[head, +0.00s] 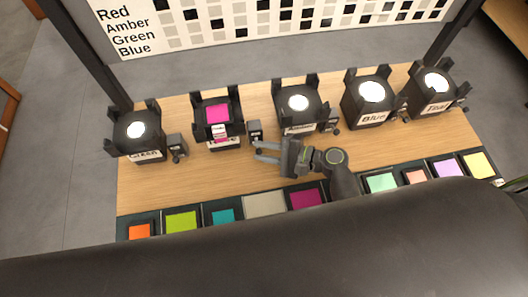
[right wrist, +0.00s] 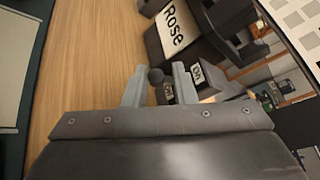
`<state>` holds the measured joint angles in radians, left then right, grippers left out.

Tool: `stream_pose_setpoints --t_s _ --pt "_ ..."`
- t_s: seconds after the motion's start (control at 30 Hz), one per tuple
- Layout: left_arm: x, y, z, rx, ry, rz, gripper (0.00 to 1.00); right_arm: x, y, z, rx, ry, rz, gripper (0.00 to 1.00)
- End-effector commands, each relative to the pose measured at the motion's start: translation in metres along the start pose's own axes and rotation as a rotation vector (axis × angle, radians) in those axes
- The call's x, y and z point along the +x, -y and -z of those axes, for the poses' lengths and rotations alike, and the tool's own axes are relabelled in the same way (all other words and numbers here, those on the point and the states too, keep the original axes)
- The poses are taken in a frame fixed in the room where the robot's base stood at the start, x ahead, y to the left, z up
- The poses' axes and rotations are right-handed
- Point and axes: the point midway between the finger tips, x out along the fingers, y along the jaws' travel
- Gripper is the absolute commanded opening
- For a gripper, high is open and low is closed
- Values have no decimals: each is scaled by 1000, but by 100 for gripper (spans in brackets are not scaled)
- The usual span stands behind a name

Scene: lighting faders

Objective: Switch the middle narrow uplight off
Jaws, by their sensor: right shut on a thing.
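Five black uplights stand in a row on the wooden table. The second from left (head: 218,114) has a magenta square on its top; a label reading "Rose" (right wrist: 174,24) shows on the lamp in the right wrist view. A small switch box (head: 255,131) stands at its right side. In the right wrist view its "On" label (right wrist: 200,74) shows, with another partly hidden label beside it. My right gripper (head: 257,151) is at this box, its fingers closed around the dark round switch knob (right wrist: 156,75). My left gripper is not in view.
The "Green" uplight (head: 138,130) is at left; the middle (head: 298,103), "Blue" (head: 370,96) and "Teal" (head: 433,86) uplights are to the right. Colored squares, such as a lime one (head: 181,221), line the front edge. A board (head: 130,30) stands behind.

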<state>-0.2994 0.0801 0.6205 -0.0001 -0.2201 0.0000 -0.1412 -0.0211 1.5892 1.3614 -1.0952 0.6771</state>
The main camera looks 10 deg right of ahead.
Motion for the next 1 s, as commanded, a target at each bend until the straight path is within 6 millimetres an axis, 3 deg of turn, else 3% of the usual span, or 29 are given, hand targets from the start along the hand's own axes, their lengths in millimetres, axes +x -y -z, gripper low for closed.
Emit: stream_pose_setpoints --t_s 0.03,0.13,0.57,0.6,0.73,1.0 --pt "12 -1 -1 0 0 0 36 1 -8 7 -18 -4 9 1" --pt "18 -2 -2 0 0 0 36 1 -8 7 -51 0 27 1" --pt "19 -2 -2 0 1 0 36 0 -6 6 -74 3 39 1" --pt "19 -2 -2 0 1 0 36 0 -6 6 -74 3 39 29" --pt "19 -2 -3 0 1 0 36 0 -5 5 -75 5 40 46" --pt "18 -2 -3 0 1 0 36 1 -4 4 -75 9 42 47"
